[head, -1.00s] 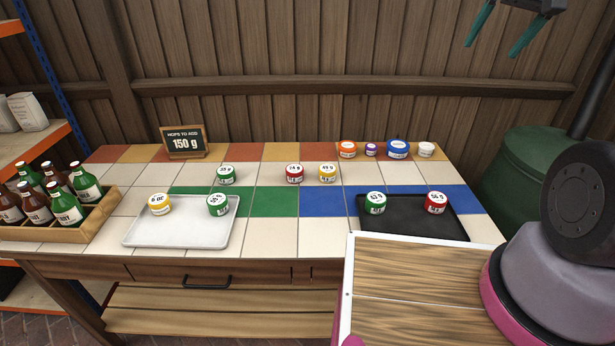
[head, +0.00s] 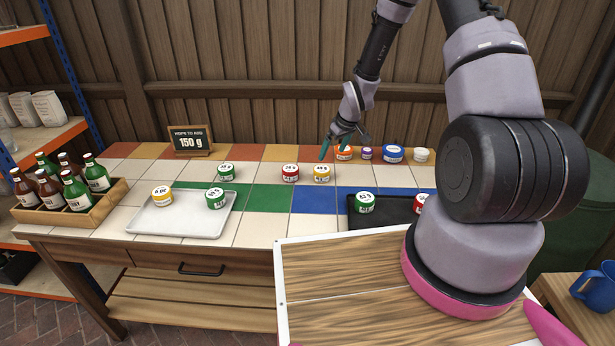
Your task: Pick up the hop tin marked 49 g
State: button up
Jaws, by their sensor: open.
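The yellow tin (head: 321,174), whose small white lid label seems to read 49 g, stands on the tiled table top, just right of the red tin (head: 290,173). My gripper (head: 334,150) is open and empty, with its teal fingers pointing down. In the picture it is just above and slightly right of the yellow tin, apart from it. Its exact height and depth over the table are hard to tell. A green tin (head: 226,172) stands further left in the same row.
An orange tin (head: 344,153), purple tin (head: 366,154), blue tin (head: 392,154) and white tin (head: 421,155) stand behind. A white tray (head: 183,230) holds two tins; a black tray (head: 388,222) holds two. A sign (head: 191,141) reads 150 g. A bottle crate (head: 103,207) stands left.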

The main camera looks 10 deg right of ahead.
aim_at(323, 169)
jog(key=x, duration=0.6)
jog(key=shift+s+a, duration=0.1)
jog(key=shift+a, duration=0.2)
jog(key=shift+x, duration=2.75)
